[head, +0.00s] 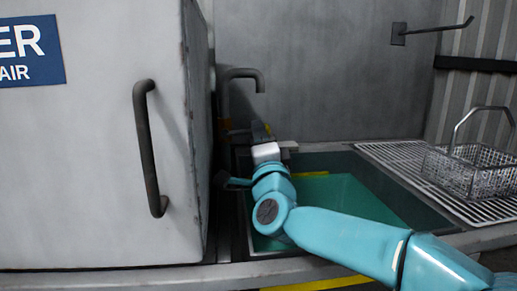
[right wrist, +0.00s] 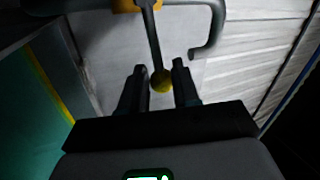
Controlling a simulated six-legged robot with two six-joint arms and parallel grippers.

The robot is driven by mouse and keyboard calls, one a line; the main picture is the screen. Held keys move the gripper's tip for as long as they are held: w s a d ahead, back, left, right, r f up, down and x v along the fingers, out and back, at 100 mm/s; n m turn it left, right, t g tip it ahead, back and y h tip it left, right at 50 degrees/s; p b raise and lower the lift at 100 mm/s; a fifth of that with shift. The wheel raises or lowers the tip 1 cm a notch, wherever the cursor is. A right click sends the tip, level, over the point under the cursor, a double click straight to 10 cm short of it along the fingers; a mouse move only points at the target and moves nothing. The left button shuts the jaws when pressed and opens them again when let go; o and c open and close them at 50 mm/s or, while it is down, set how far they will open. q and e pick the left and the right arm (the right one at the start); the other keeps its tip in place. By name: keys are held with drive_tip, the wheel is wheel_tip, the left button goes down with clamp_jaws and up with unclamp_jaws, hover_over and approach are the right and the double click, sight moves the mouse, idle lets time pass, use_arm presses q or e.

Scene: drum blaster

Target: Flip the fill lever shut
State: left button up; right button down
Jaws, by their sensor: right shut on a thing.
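The fill lever (right wrist: 153,38) shows in the right wrist view as a thin dark rod ending in a yellow ball knob (right wrist: 161,81). The knob sits between the two dark fingers of my right gripper (right wrist: 160,73), which is shut on it. In the head view my right gripper (head: 263,132) is beside the bent dark spout (head: 241,74), at the back left of the tank. The lever is mostly hidden there by the gripper and wrist. The spout also shows in the right wrist view (right wrist: 212,32). My left gripper is not in view.
A grey cabinet (head: 90,150) with a dark handle (head: 147,150) stands close on the left. The tank (head: 365,199) with a green inside lies under my right arm. A wire basket (head: 462,174) rests on a slatted rack (head: 395,160) at right. A hook (head: 400,34) sticks out above.

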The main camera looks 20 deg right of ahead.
drive_tip(key=shift+a+f+m+h+b, duration=0.1)
drive_tip(key=shift+f+m+h+b, duration=0.1)
drive_tip(key=shift+f+m+b, duration=0.25)
drive_tip(key=shift+f+m+h+b, duration=0.1)
drive_tip(key=shift+m+h+b, duration=0.15)
drive_tip(key=shift+m, duration=0.3)
drive_tip(key=c, duration=0.8)
unclamp_jaws()
drive_tip(key=shift+w, duration=0.15)
drive_tip(key=shift+s, duration=0.2)
drive_tip(key=v, duration=0.7)
drive_tip(key=shift+s, duration=0.15)
drive_tip(key=shift+s+a, duration=0.1)
drive_tip(key=shift+s, duration=0.05)
